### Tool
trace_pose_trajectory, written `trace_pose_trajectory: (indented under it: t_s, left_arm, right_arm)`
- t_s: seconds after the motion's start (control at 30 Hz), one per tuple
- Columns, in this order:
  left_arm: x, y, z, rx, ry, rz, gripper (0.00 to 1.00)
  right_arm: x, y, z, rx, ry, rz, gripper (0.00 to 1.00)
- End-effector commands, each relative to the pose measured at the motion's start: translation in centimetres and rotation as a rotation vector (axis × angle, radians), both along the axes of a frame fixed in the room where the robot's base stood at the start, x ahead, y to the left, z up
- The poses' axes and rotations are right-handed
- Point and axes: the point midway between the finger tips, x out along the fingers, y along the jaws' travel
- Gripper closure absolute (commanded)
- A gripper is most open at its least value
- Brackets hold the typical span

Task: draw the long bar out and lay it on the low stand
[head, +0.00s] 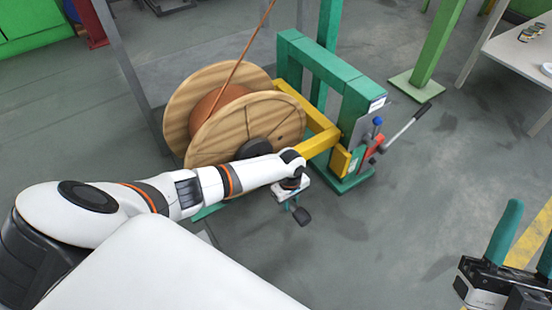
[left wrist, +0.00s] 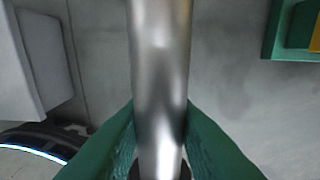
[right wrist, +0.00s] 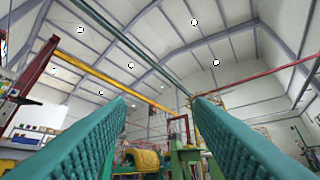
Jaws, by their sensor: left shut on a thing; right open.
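The long bar (left wrist: 160,60) is a smooth shiny metal rod, running up the middle of the left wrist view. My left gripper (left wrist: 160,112) is shut on it, with a green finger on each side. Most of the bar is hidden in the head view. My right gripper (head: 528,238) is open and empty at the lower right, and its fingers (right wrist: 158,105) point up towards the roof. I cannot pick out the low stand.
A wooden spool (head: 207,150) with copper-coloured wire stands in a green frame (head: 325,66) with a yellow arm (head: 320,138). A lever (head: 405,127) sticks out at the frame's right. A pale table (head: 522,58) is at the upper right. The floor between is clear.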

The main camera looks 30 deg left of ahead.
Motion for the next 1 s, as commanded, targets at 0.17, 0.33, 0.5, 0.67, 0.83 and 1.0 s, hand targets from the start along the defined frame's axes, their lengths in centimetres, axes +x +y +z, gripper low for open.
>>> trace_pose_trajectory:
  t_s: [0.17, 0.33, 0.5, 0.67, 0.83, 1.0]
  left_arm:
    - [0.0, -0.3, 0.1, -0.001, -0.002, 0.000, 1.00]
    - [-0.1, -0.5, 0.1, -0.001, -0.002, 0.000, 1.00]
    - [-0.2, -0.7, 0.1, 0.000, -0.002, 0.000, 1.00]
    - [-0.3, -0.9, 0.1, 0.000, -0.001, 0.000, 1.00]
    - [-0.4, -1.1, 0.1, 0.000, -0.001, 0.000, 1.00]
    - [-0.5, -1.4, 0.1, -0.001, -0.001, 0.000, 1.00]
  right_arm:
    - [0.5, 0.1, -0.4, -0.013, 0.043, -0.003, 0.52]
    - [1.0, 0.1, -0.8, -0.026, 0.084, -0.005, 0.52]
    - [1.4, 0.1, -1.3, -0.037, 0.126, -0.007, 0.52]
    - [1.8, 0.2, -1.8, -0.049, 0.166, -0.009, 0.52]
    - [2.2, 0.2, -2.3, -0.061, 0.207, -0.011, 0.52]
    - [2.6, 0.2, -2.8, -0.073, 0.249, -0.014, 0.52]
